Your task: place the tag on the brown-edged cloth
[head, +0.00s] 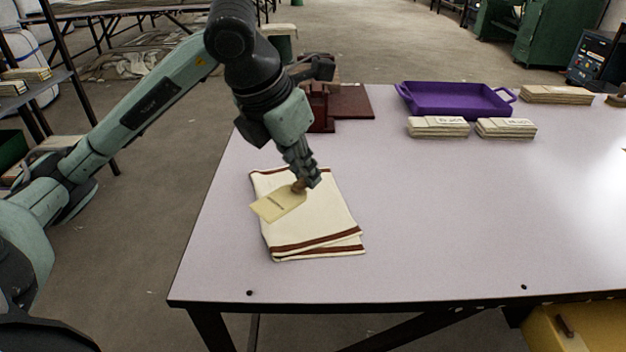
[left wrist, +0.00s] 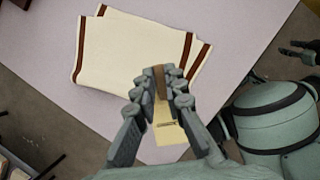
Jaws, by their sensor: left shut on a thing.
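The brown-edged cloth (head: 325,212) lies folded on the table's left part. It is cream with brown stripes along its edges, and it also shows in the left wrist view (left wrist: 125,55). My left gripper (head: 303,183) is above the cloth and shut on the tag's brown end. The tag (head: 278,204) is pale yellow with a line of dark print, and it also shows in the left wrist view (left wrist: 168,130). In the head view it overlaps the cloth's left part. I cannot tell whether it touches the cloth.
The pale table (head: 450,220) is clear to the right of the cloth. A purple tray (head: 456,100) and stacks of folded cloth (head: 438,127) stand at the back. A dark red-brown object (head: 350,102) stands behind my left arm.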

